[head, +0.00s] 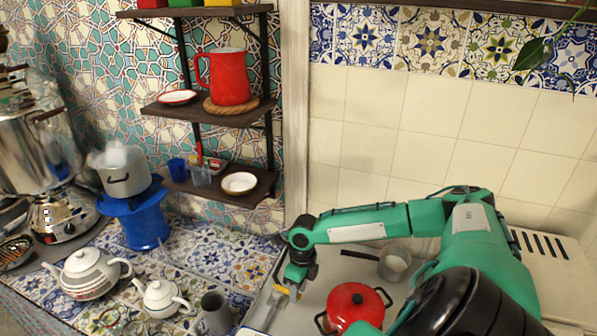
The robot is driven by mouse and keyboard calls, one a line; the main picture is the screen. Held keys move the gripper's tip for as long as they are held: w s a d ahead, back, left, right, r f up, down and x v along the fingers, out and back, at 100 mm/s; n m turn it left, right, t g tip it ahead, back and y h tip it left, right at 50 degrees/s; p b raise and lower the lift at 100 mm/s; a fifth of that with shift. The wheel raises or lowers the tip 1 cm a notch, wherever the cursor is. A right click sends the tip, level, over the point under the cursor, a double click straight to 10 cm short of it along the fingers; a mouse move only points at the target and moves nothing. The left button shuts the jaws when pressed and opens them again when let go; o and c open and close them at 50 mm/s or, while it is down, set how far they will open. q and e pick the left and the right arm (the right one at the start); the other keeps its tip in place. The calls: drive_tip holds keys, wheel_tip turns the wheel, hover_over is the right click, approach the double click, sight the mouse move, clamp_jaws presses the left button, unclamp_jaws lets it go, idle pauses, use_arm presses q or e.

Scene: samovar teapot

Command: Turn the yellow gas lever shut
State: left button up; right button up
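A small yellow piece (283,291), which looks like the yellow gas lever, shows at the left side of the light stove top. My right arm reaches in from the right, and its gripper (290,290) points down at this yellow piece. The fingertips are small and partly hidden, so I cannot tell whether they touch the lever or how far apart they are. The way the lever points is not clear. My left gripper is not in view.
A red lidded pot (354,303) and a grey saucepan (394,264) stand on the stove close to my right arm. A grey mug (216,313), a small white teapot (160,298) and a larger teapot (88,272) stand left. Shelves (215,185) hang above.

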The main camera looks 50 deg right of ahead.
drive_tip(key=shift+r, duration=0.1)
drive_tip(key=shift+d+r, duration=0.1)
drive_tip(key=shift+r, duration=0.15)
wheel_tip(320, 180, up, 13)
drive_tip(key=d+b, duration=0.2)
drive_tip(key=b, duration=0.1)
drive_tip(key=shift+w+d+b, duration=0.2)
drive_tip(key=shift+w+b, duration=0.1)
drive_tip(key=shift+b, duration=0.05)
